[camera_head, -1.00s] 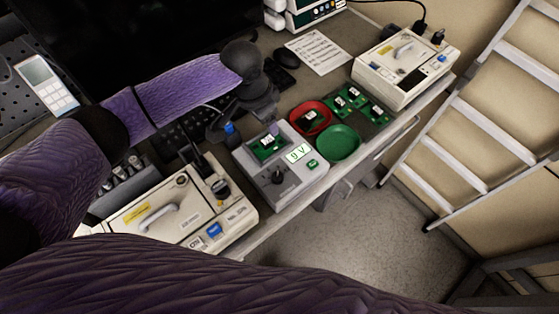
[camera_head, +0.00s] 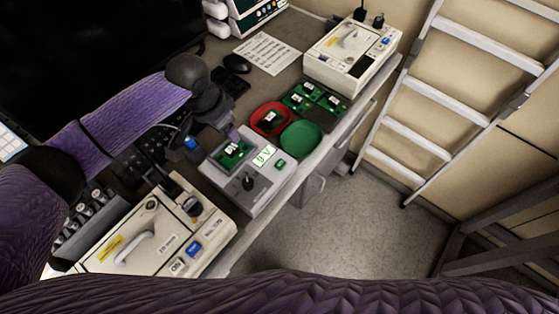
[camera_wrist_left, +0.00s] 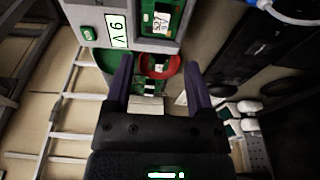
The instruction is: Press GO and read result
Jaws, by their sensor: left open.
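The grey tester (camera_head: 265,190) stands on the bench with a green circuit board (camera_head: 232,154) in its top. Its lit display (camera_head: 263,155) reads a single digit, 0 or 9, and V. A green button (camera_head: 281,164) sits beside the display, and a black knob is in front. My left gripper (camera_head: 228,130) is at the tester's back edge, near the board, partly hidden by its own wrist. In the left wrist view its two fingers (camera_wrist_left: 157,80) are apart with nothing between them; the tester (camera_wrist_left: 150,44), display (camera_wrist_left: 116,31) and button (camera_wrist_left: 88,33) lie beyond the fingertips. My right gripper is out of view.
A red tray (camera_head: 258,127) and a green tray (camera_head: 302,138) sit right of the tester, with several boards (camera_head: 312,98) behind. Cream pump units stand at the front left (camera_head: 120,254) and back right (camera_head: 334,72). A ladder (camera_head: 402,135) leans at right.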

